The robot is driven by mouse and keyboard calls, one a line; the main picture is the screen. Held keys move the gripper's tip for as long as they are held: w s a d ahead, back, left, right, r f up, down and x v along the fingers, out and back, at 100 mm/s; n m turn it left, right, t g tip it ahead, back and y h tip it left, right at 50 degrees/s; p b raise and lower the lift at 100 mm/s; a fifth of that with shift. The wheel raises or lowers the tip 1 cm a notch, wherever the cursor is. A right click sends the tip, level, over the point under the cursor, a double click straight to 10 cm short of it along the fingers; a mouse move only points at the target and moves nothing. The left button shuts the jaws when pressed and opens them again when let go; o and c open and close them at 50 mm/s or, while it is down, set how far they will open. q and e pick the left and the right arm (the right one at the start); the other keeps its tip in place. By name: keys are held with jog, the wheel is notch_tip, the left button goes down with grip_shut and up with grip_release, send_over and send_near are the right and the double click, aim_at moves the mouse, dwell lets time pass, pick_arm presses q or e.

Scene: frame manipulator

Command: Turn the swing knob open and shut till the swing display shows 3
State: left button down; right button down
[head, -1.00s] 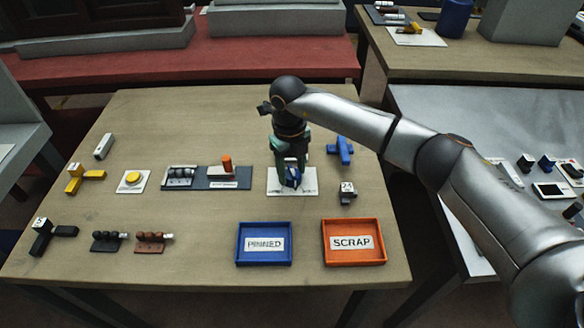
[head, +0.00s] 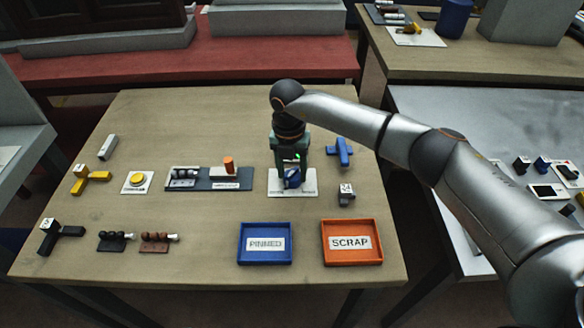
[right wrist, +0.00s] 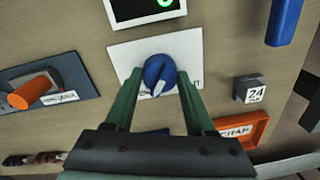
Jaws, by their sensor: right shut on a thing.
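The swing knob (right wrist: 158,69) is round and blue with a white pointer, on a white plate (right wrist: 195,45) in the right wrist view. Its pointer slants to the lower left there. My right gripper (right wrist: 160,76) has its green fingers on both sides of the knob and is shut on it. In the head view the right gripper (head: 291,176) stands over the plate (head: 309,188) and partly covers the knob. The swing display (right wrist: 143,10) shows a green digit cut off by the top edge, so I cannot read it surely. My left gripper is out of view.
A blue tray (head: 264,262) marked PINNED and an orange tray (head: 352,262) marked SCRAP stand at the front. A blue block piece (head: 341,152) and a dark block marked 24 (head: 346,196) lie right of the plate. A grey panel with an orange handle (head: 229,165) lies left.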

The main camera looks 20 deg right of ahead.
aim_at(290, 174)
jog(key=shift+m, duration=0.9)
jog(key=shift+p, duration=0.3)
jog(key=shift+c, duration=1.2)
grip_release()
notch_tip(290, 174, up, 13)
jog(key=shift+w+a+f+b, duration=0.15)
jog(key=shift+a+f+b, duration=0.05)
jog(key=shift+b, duration=0.1)
